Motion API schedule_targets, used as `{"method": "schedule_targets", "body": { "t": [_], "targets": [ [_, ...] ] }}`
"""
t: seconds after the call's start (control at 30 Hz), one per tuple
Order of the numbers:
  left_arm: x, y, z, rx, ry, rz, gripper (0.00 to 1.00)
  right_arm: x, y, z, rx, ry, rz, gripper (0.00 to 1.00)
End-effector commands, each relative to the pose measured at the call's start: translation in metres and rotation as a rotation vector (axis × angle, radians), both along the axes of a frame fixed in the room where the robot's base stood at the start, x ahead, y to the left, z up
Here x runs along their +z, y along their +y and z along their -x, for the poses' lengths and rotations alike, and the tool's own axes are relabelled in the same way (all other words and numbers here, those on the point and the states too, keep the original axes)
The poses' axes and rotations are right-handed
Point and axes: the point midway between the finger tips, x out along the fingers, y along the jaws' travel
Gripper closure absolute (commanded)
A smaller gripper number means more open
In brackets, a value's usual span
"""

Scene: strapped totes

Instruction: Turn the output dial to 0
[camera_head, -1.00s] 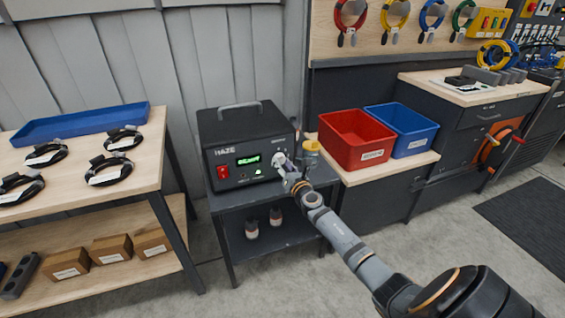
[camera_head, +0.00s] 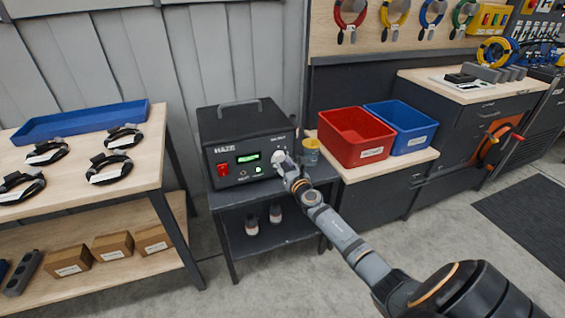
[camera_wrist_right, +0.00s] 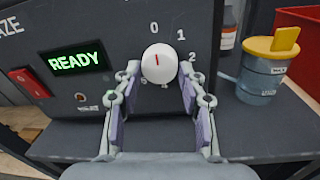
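The haze machine (camera_head: 243,142) is a dark box with a handle, standing on a small dark table. Its round white output dial (camera_wrist_right: 159,62) shows in the right wrist view, and its red mark points up toward the printed 0. The numbers 1 and 2 follow to the right; the lower numbers are partly hidden. My right gripper (camera_wrist_right: 159,80) is open, with one finger at each side of the dial's lower part and a gap to each. In the head view my right gripper (camera_head: 283,163) is at the panel's right and partly covers the dial. My left gripper is not in view.
A green READY display (camera_wrist_right: 76,58) and a red switch (camera_wrist_right: 31,82) are left of the dial. A yellow-lidded jar (camera_wrist_right: 262,78) stands close on the right. Red (camera_head: 356,137) and blue (camera_head: 401,127) bins stand further right. A cable bench (camera_head: 85,170) is at left.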

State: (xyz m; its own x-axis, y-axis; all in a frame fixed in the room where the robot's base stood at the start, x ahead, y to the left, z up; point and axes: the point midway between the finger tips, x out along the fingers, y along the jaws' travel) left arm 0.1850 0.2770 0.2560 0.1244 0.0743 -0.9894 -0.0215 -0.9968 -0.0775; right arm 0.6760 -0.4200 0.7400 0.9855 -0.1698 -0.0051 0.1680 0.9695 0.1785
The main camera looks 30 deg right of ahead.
Motion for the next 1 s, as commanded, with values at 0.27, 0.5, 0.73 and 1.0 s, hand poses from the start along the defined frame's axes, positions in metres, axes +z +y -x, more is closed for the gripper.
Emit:
{"method": "schedule_targets", "body": {
  "t": [0.27,0.5,0.73,1.0],
  "targets": [
    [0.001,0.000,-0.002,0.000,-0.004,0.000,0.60,0.002,0.000,0.000,-0.001,-0.003,0.000,0.40],
    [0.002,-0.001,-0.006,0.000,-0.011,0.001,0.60,0.001,0.001,0.008,-0.002,-0.003,-0.001,0.40],
    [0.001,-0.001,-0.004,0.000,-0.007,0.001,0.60,0.000,0.010,0.059,0.002,0.001,0.004,0.40],
    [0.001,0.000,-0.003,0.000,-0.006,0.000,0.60,0.001,0.019,0.109,0.001,0.000,0.001,0.40]
  ]
}}
